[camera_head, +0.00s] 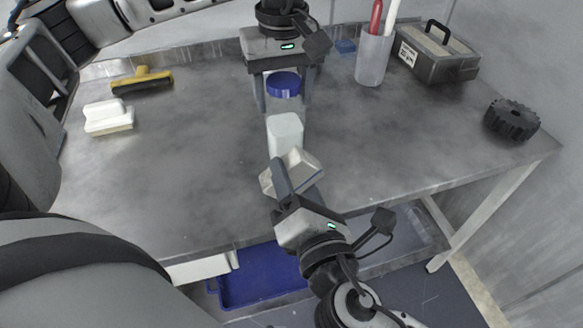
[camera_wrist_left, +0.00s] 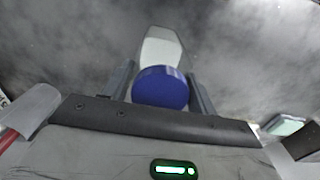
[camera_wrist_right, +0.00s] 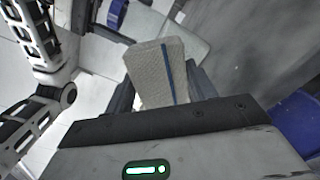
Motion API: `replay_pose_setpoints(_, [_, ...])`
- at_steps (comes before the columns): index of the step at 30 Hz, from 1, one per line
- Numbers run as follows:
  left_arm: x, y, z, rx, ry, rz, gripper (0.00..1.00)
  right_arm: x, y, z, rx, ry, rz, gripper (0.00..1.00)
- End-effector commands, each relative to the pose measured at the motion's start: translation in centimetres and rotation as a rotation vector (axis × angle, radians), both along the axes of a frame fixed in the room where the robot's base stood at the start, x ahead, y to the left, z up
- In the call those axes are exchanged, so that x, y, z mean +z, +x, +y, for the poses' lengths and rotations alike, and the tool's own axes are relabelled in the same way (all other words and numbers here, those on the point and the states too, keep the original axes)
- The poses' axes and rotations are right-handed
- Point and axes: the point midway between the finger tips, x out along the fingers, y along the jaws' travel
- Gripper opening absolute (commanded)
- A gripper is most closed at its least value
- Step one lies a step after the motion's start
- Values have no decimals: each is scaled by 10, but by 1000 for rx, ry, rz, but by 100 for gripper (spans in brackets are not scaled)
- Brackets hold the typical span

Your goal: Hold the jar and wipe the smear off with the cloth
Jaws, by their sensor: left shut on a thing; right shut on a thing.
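The jar has a blue lid (camera_head: 283,85) and a pale lower body (camera_head: 285,131). My right gripper (camera_head: 290,183) is shut on a folded beige cloth (camera_head: 305,164) with a blue stripe, also in the right wrist view (camera_wrist_right: 150,72). The cloth overlaps the jar's near lower end; whether they touch I cannot tell. I cannot make out the smear.
A white block brush (camera_head: 108,117) and a yellow-handled brush (camera_head: 142,82) lie at the left. A grey cup (camera_head: 373,60) with a red and a white item, a grey toolbox (camera_head: 438,55) and a black ribbed wheel (camera_head: 511,119) are at the right. A blue bin (camera_head: 258,275) is below.

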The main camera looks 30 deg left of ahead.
Motion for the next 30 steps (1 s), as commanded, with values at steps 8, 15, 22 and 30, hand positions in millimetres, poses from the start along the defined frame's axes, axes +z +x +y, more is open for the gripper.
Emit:
replay_pose_setpoints(8, [0,0,0,0,0,0,30,0,-1,-2,0,-1,-1,38])
replay_pose_setpoints(15, [0,0,0,1,1,-1,30,-1,-10,-12,0,0,2,38])
replay_pose_setpoints(22, [0,0,0,1,1,-1,30,0,-20,-24,-1,-1,0,38])
replay_pose_setpoints(30, [0,0,0,1,1,-1,30,0,-20,-24,-1,0,-1,38])
